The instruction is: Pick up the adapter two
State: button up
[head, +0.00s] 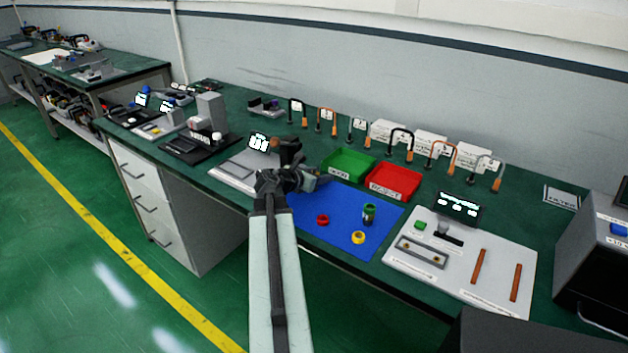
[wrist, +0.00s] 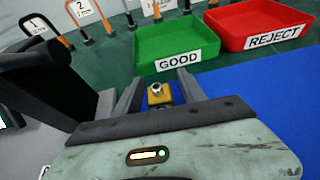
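My gripper (head: 318,180) is over the left end of the blue mat, near the green bin. In the wrist view its two dark fingers (wrist: 158,88) stand apart. Between them shows a small yellow-orange block with a metal connector on top (wrist: 160,94), with narrow gaps to the fingers; I cannot tell whether it is adapter two. In the head view my arm hides this block. An orange cable stand (head: 327,122) at the back of the bench carries a label reading 2 in the wrist view (wrist: 92,12).
The green GOOD bin (head: 348,165) and red REJECT bin (head: 394,180) stand behind the mat. The blue mat (head: 340,225) holds a red ring (head: 322,220), a yellow ring (head: 358,237) and a green-topped cylinder (head: 369,214). A grey panel (head: 460,265) lies at right.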

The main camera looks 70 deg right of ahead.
grip_shut()
jog(key=shift+r, duration=0.1)
notch_tip(320, 180, up, 18)
jog(key=p, duration=1.8)
